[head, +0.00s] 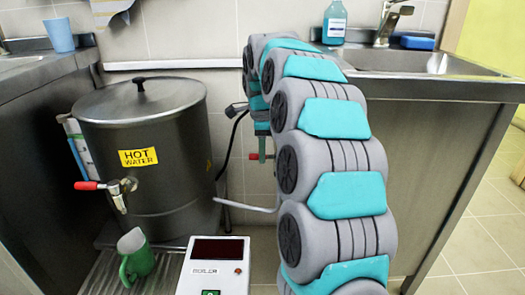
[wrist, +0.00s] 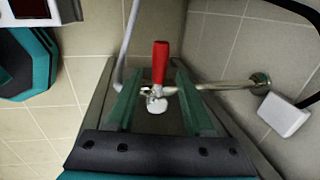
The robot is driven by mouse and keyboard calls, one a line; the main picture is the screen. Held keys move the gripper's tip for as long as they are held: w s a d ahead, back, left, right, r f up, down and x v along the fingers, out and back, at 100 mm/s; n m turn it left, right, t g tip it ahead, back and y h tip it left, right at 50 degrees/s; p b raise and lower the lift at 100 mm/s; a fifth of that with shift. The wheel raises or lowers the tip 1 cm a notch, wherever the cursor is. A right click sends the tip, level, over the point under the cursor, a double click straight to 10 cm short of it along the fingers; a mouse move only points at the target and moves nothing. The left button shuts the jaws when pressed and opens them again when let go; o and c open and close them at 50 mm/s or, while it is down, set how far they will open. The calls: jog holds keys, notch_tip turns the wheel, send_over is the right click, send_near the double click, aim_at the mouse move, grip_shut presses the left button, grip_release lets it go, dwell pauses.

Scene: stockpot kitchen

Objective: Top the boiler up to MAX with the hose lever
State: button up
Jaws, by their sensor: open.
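The boiler (head: 150,185) is a dark metal pot with a lid and a yellow HOT WATER label. A pale upright strip with blue on it, perhaps its level gauge (head: 77,145), shows at its left side; I cannot read the level or a MAX mark. The red hose lever (wrist: 160,60) stands on a metal valve on a wall pipe. My gripper (wrist: 157,75) is open, with one green finger on each side of the lever; I cannot tell whether either touches it. In the head view my gripper (head: 262,148) is partly hidden by my arm, right of the boiler.
A red-handled tap (head: 120,190) sticks out of the boiler's front. A green jug (head: 135,258) stands below it on a ribbed tray. A white BOILER box (head: 213,268) stands in front. A thin grey spout or hose (head: 245,207) points toward the boiler. A sink counter (head: 440,85) is at right.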

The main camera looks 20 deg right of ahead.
notch_tip(320, 180, up, 7)
jog(key=s, duration=0.1)
jog(key=shift+s+a, duration=0.15)
jog(key=shift+a, duration=0.1)
dwell(0.3)
jog(key=s+a+n+g+p, duration=0.1)
jog(key=s+a+n+p, duration=0.1)
jog(key=s+a+n, duration=0.3)
jog(key=s+a+n+p, duration=0.1)
jog(key=s+n, duration=0.2)
jog(key=s, duration=0.4)
jog(key=s+a+n+g+p, duration=0.1)
jog(key=s+a+n+p, duration=0.2)
jog(key=s, duration=0.4)
jog(key=s+a+f+n, duration=0.1)
jog(key=s+f+n, duration=0.1)
jog(key=s+n, duration=0.2)
jog(key=s+a+f+n+g+p, duration=0.1)
jog(key=s+f+n, duration=0.2)
jog(key=s, duration=0.8)
jog(key=s+a+f+n+p, duration=0.1)
jog(key=s+a+f+n, duration=0.1)
jog(key=s, duration=0.5)
jog(key=f+n, duration=0.1)
jog(key=n, duration=0.1)
jog(key=shift+s+n+g+y, duration=0.35)
jog(key=shift+n+g+y, duration=0.05)
